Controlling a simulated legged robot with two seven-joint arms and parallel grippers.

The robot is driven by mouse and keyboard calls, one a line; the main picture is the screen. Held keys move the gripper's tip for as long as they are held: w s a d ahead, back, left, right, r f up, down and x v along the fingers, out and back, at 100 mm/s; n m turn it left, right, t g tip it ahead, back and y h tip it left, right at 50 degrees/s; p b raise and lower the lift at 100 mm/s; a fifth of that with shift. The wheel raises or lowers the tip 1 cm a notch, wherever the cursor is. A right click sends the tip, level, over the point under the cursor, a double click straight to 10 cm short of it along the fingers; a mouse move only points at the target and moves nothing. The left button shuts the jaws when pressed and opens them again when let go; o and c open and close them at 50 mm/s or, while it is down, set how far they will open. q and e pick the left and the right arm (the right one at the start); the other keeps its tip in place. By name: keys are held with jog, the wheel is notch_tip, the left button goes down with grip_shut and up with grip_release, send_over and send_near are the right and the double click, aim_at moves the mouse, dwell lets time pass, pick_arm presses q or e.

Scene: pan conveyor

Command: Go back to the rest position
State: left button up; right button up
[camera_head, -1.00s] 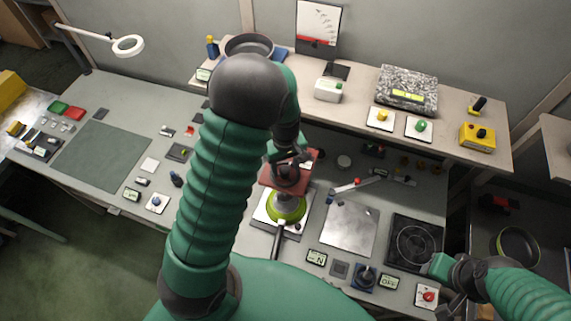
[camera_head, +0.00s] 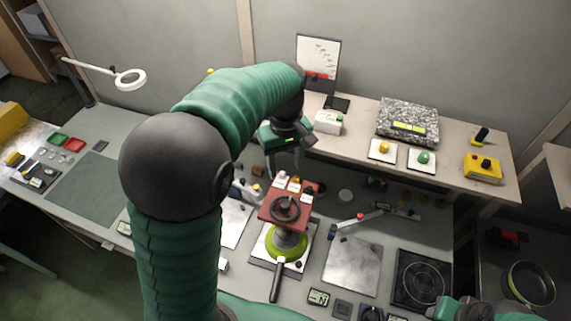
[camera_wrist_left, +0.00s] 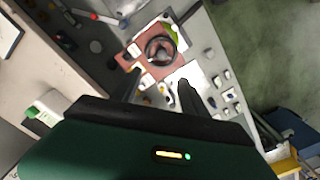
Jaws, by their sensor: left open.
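My left gripper (camera_head: 283,160) hangs above the work table, behind the red-brown stand with a round dark wheel (camera_head: 285,207). Its two fingers are apart and empty; in the left wrist view the open fingers (camera_wrist_left: 160,92) show with the stand (camera_wrist_left: 140,57) beyond them. My left arm rises in front of the camera and bends to the right, hiding part of the left table. A green-rimmed pan (camera_head: 290,243) sits under the stand, its handle toward me. My right gripper (camera_head: 443,306) is at the lower right, and its fingers are too unclear to read.
A raised shelf behind the table holds a speckled box (camera_head: 407,121), a white device (camera_head: 328,122) and a yellow button box (camera_head: 482,168). A steel plate (camera_head: 352,266) and a black burner (camera_head: 421,279) lie right of the pan. Another pan (camera_head: 528,284) is at the far right.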

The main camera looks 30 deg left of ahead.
pick_arm(q)
jog(key=s+d+f+m+t+b, duration=0.1)
jog(key=s+d+f+m+b, duration=0.1)
jog(key=f, duration=0.6)
jog(key=s+d+f+m+b, duration=0.3)
jog(key=s+f+m+b, duration=0.1)
jog(key=f+m+b, duration=0.1)
jog(key=s+d+f+m+t+b, duration=0.1)
jog(key=s+f+m+b, duration=0.3)
jog(key=f, duration=0.6)
jog(key=shift+d+f+t+b, duration=0.3)
jog(key=shift+d+f+b, duration=0.05)
jog(key=shift+d+b, duration=0.5)
